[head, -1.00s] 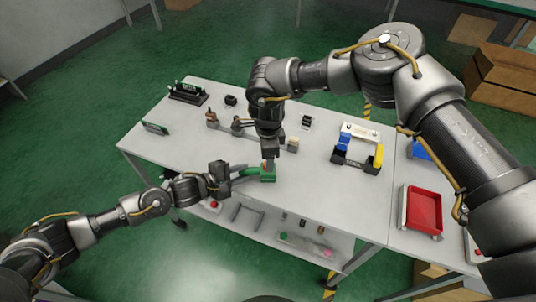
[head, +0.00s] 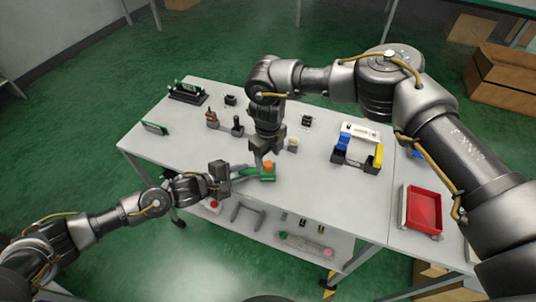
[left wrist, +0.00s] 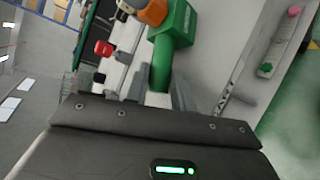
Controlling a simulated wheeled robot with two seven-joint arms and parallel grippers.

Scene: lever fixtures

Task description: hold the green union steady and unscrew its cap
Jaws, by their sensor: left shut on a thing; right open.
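The green union (head: 266,175) is at the table's front edge, with its orange cap (head: 268,164) on top. In the left wrist view the union (left wrist: 174,32) is a green block with a green stem, and the orange cap (left wrist: 154,12) is on it. My left gripper (head: 240,173) is shut on the union's stem from the left; the fingers also show in the left wrist view (left wrist: 158,97). My right gripper (head: 259,160) is open, pointing down just behind and left of the cap. Whether its fingers touch the cap cannot be told.
Brown and dark lever fixtures (head: 212,119) stand behind my right gripper. A holder with blue, white and yellow parts (head: 357,150) is to the right, and a red tray (head: 424,210) lies farther right. The table is clear between the union and the holder.

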